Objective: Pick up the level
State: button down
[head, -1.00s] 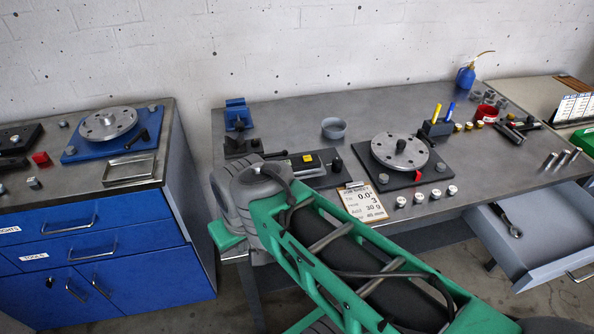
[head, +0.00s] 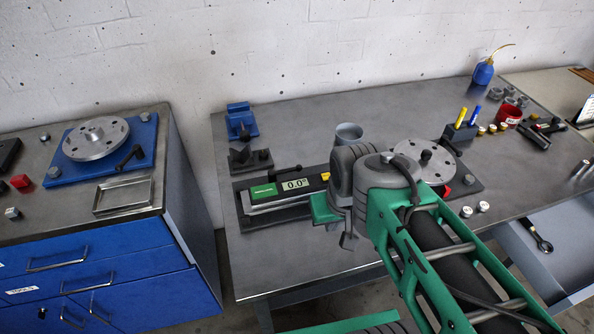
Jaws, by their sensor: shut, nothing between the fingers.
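The level (head: 281,190) is a long bar with a green panel and a lit display reading 0.0° in the head view. It lies on a dark base at the front left of the middle bench. Its right end is hidden behind my arm. My gripper (head: 348,241) is partly hidden below my wrist, to the right of the level's visible part and apart from it. Its small dark tips are together and hold nothing.
A dark V-block (head: 250,160) and a blue vise (head: 241,122) stand behind the level. A grey cup (head: 348,134) is behind my arm. A rotor disc (head: 410,154) is partly hidden by my arm. An open drawer (head: 572,262) juts out at right. The bench front left is clear.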

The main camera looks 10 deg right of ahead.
aim_at(291, 188)
jog(key=u, duration=0.05)
jog(key=i, duration=0.1)
jog(key=u, duration=0.7)
jog(key=k, duration=1.35)
jog(key=u, duration=1.25)
jog(key=i, duration=1.35)
jog(key=z, duration=0.8)
jog(key=i, duration=0.8)
jog(key=z, duration=0.1)
